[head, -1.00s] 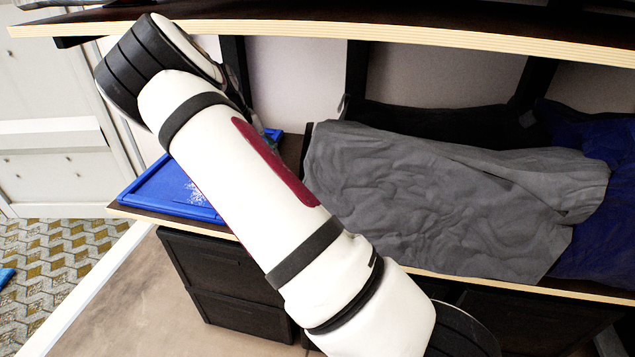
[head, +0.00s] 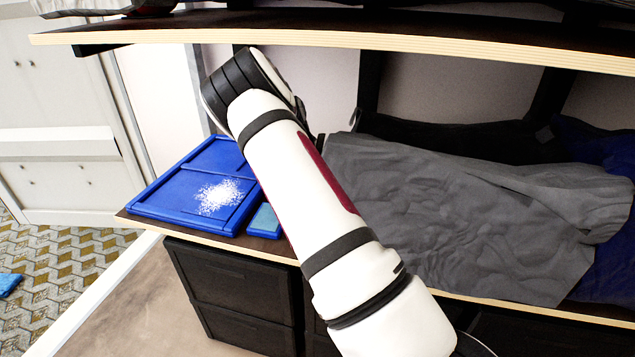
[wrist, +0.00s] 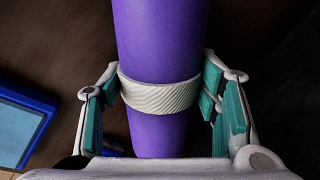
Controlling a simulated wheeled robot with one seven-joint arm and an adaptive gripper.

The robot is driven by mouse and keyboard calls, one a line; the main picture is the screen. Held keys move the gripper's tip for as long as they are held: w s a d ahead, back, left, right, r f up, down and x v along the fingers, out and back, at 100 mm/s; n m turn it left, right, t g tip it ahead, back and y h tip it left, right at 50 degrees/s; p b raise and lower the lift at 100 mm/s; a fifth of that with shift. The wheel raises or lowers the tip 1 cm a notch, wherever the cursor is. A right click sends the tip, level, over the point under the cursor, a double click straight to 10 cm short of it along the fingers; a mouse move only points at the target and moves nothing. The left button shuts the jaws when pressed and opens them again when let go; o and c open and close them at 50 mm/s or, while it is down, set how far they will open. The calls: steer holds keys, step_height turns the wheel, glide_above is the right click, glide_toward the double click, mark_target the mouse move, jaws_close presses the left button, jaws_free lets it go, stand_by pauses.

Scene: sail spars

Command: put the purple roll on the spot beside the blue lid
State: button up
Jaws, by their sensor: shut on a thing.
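The purple roll (wrist: 163,40) fills the middle of the wrist view and runs out past its top edge. A pale ribbed band (wrist: 160,96) goes around it. My gripper (wrist: 160,90) is shut on the roll, with teal pads on either side at the band. The blue lid (head: 165,192) lies at the left end of the lower shelf, with a white speckled patch on it. My arm hides the roll and the gripper in the head view. I cannot tell whether the roll touches the dark surface behind it.
A small blue block with a lighter top (head: 265,221) sits right of the lid; a similar blue piece (wrist: 22,122) shows at left in the wrist view. Grey cloth (head: 470,205) covers the shelf to the right. An upper shelf (head: 330,42) overhangs. Dark drawers (head: 235,295) stand below.

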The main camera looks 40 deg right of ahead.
steer(key=shift+d+f, duration=0.3)
steer(key=shift+f, duration=0.1)
steer(key=shift+f, duration=0.1)
steer(key=o, duration=1.6)
steer(key=shift+c, duration=0.2)
steer(key=shift+r, duration=0.25)
steer(key=v, duration=0.2)
steer(key=shift+w+a+r, duration=0.1)
steer(key=shift+a+r, duration=0.1)
steer(key=shift+r, duration=0.1)
steer(key=a, duration=0.4)
steer(key=w+a+p, duration=0.1)
steer(key=a, duration=0.6)
steer(key=shift+w+a, duration=0.15)
steer(key=shift+a, duration=0.3)
